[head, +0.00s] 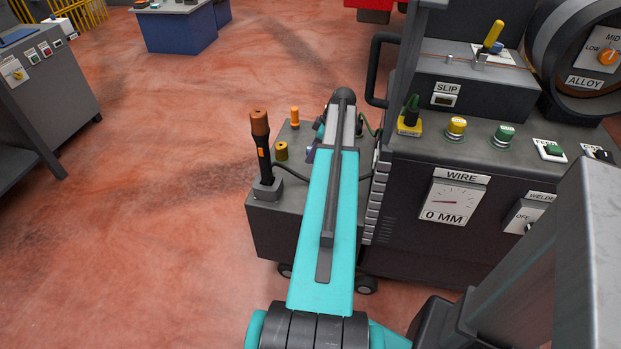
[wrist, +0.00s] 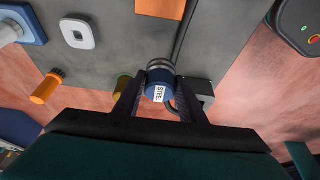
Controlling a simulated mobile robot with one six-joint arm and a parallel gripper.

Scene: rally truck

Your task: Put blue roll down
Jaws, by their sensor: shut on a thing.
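The blue roll (wrist: 158,86), with a white STEEL label, is between the two dark fingers of my gripper (wrist: 160,76) in the wrist view. My gripper is shut on it. The roll appears over or close to the grey top of the cart (head: 270,218); I cannot tell whether it touches. In the head view my teal arm reaches over the cart and mostly hides the gripper. A small bluish patch (head: 311,154) shows beside the arm there, perhaps the roll.
An olive-yellow roll (head: 281,151) stands left of the arm, also close to my gripper in the wrist view (wrist: 121,86). An orange-topped torch (head: 262,145) and an orange piece (head: 294,116) stand nearby. The welder console (head: 450,210) blocks the right.

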